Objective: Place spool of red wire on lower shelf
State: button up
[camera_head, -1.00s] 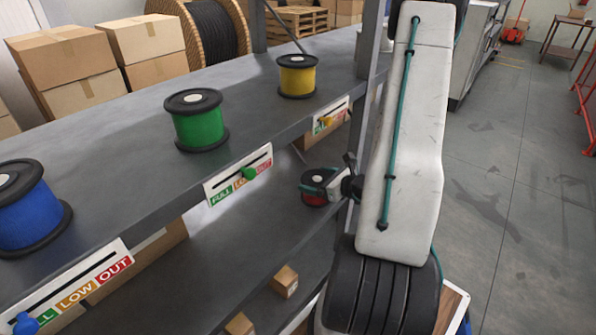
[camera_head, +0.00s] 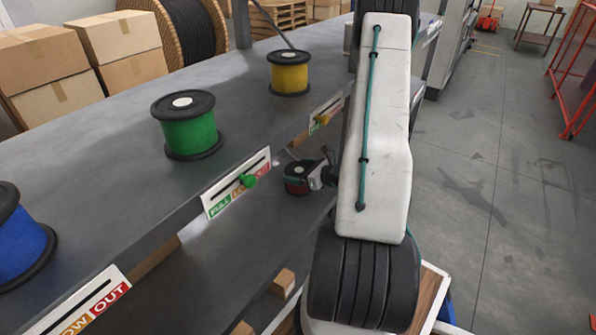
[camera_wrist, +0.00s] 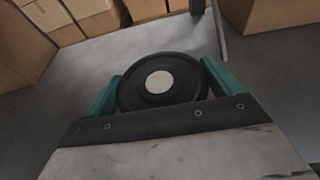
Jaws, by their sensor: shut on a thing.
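The spool of red wire (camera_head: 297,187) has a black flange and red winding, and it is upright. My gripper (camera_head: 303,172) is shut on it, reaching in under the upper shelf and above the lower shelf (camera_head: 240,250). In the wrist view the spool (camera_wrist: 158,88) shows its black top flange and pale round centre, with the teal fingers of my gripper (camera_wrist: 160,90) on either side of it. Whether the spool's base touches the lower shelf is hard to tell.
The upper shelf (camera_head: 110,150) holds a green spool (camera_head: 188,128), a yellow spool (camera_head: 290,73) and a blue spool (camera_head: 18,245). Slider labels (camera_head: 237,183) hang on its front edge. Small boxes (camera_head: 283,283) sit on the lower shelf. A post stands near the spool in the wrist view.

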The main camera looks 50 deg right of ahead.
jog(key=shift+f, duration=0.1)
jog(key=o, duration=1.1)
jog(key=shift+s+r, duration=0.2)
jog(key=shift+s, duration=0.05)
jog(key=v, duration=1.1)
jog(key=shift+s, duration=0.25)
jog(key=shift+r, duration=0.1)
